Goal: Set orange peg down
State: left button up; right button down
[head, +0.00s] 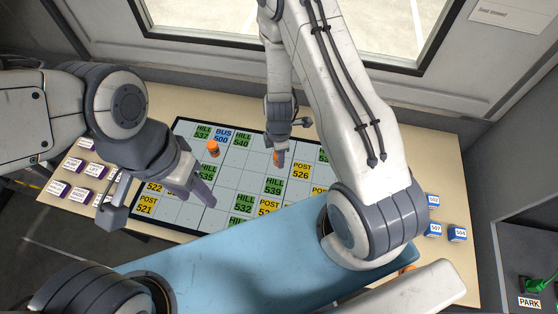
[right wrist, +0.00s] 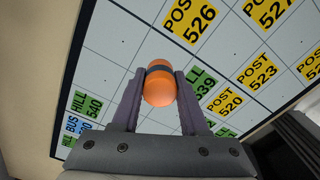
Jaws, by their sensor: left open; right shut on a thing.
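An orange peg (head: 277,158) is between the fingers of my right gripper (head: 281,151), over the gridded board (head: 231,176). In the right wrist view the peg (right wrist: 160,86) shows its rounded end, and the gripper (right wrist: 161,82) is shut on it. The board lies behind it there, near the POST 526 tile (right wrist: 189,20). I cannot tell whether the peg touches the board. My left gripper (head: 162,208) is open and empty over the board's left front part. Another orange peg (head: 213,148) stands on the board below the BUS 500 tile.
Green, yellow and blue tiles cover parts of the board, with bare cells between them. Purple-marked blocks (head: 75,165) lie on the table at the left, blue-marked blocks (head: 433,230) at the right. My right arm hides much of the board's right side.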

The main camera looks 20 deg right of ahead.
notch_tip(320, 180, down, 3)
jog(key=shift+r+b, duration=0.2)
jog(key=shift+b, duration=0.55)
pick_arm(q)
notch_tip(320, 180, down, 2)
jog(key=shift+f, duration=0.15)
pick_arm(e)
jog(key=shift+r, duration=0.15)
jog(key=c, duration=0.8)
grip_release()
jog(key=shift+f, duration=0.25)
jog(key=shift+c, duration=0.2)
jog(key=o, duration=0.4)
jog(key=shift+r, duration=0.1)
pick_arm(q)
jog(key=shift+f, duration=0.15)
pick_arm(e)
jog(key=shift+r, duration=0.1)
